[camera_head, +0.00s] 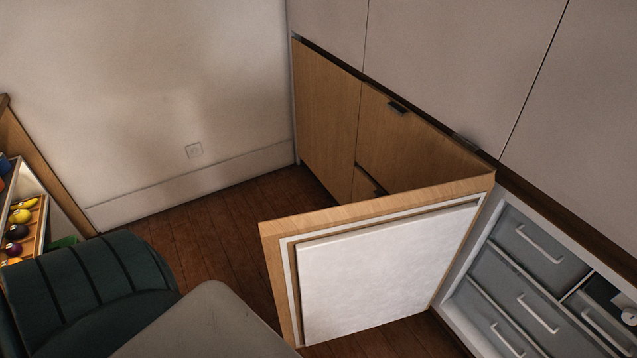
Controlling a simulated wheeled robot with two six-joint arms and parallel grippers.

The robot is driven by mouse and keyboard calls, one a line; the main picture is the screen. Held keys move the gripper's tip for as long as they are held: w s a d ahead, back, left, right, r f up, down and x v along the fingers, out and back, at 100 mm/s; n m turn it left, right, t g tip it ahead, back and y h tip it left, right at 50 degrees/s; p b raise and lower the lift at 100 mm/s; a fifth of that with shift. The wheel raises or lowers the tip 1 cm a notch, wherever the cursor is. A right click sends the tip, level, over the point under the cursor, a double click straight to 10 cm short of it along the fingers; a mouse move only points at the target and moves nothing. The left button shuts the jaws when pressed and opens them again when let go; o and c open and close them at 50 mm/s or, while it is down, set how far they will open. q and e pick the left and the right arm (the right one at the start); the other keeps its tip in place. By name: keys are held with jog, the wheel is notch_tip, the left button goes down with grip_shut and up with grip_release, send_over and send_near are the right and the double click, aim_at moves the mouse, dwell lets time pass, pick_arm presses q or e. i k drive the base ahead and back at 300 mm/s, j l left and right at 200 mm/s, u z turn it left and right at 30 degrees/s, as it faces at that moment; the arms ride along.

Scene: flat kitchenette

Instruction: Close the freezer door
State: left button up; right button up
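The freezer door (385,265) stands wide open in the head view, swung out into the room. Its white inner panel faces me, and its wooden top edge runs from the hinge side at the right to the free edge at the left. The open freezer (530,290) is at the lower right, with several grey drawers with light handles inside. The drawers look pushed in. Neither of my grippers shows in this view.
A dark green ribbed chair (85,285) and a grey rounded surface (205,325) stand at the lower left. Wooden cabinets (325,120) line the wall behind the door. Open wooden floor (225,225) lies left of the door.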

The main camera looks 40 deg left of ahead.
aim_at(336, 272)
jog(key=j+z, duration=0.2)
jog(key=j, duration=0.3)
jog(key=j+z, duration=0.2)
jog(key=j, duration=0.3)
jog(key=j+z, duration=0.15)
jog(key=j, duration=0.35)
jog(key=j+z, duration=0.2)
jog(key=j, duration=0.3)
jog(key=k+j+z, duration=0.2)
jog(key=j, duration=0.3)
jog(key=k+j+z, duration=0.2)
jog(key=j, duration=0.3)
jog(key=i+j+z, duration=0.1)
jog(key=j+z, duration=0.25)
jog(key=j, duration=0.2)
jog(key=j+z, duration=0.3)
jog(key=j, duration=0.25)
jog(key=j+z, duration=0.35)
jog(key=j, duration=0.25)
